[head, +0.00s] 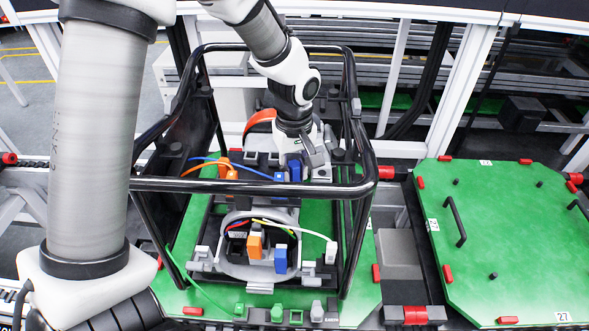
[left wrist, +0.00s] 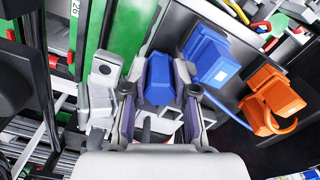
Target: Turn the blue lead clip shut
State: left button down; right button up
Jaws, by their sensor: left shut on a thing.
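My left gripper (head: 308,163) reaches down inside the black cage, at the back part of the fixture. In the left wrist view its two fingers (left wrist: 160,100) stand on either side of a blue clip (left wrist: 159,78) and are shut on it. The clip also shows in the head view (head: 295,170), partly hidden by the gripper. A larger blue connector (left wrist: 210,55) sits just right of the clip in the wrist view. A thin blue lead (head: 247,168) runs to this area from the left. My right gripper is not in view.
The black tube cage (head: 250,187) surrounds the fixture on a green pallet. Orange (head: 255,247) and blue (head: 281,260) plugs stand at the fixture's front. Another green pallet (head: 510,240) with handles lies right.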

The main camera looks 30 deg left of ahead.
aim_at(295, 163)
pick_arm(q)
jog(key=shift+s+f, duration=0.1)
jog(key=c, duration=0.9)
grip_release()
jog(key=shift+a, duration=0.1)
jog(key=r, duration=1.2)
jog(key=shift+w, duration=0.2)
jog(key=shift+f, duration=0.1)
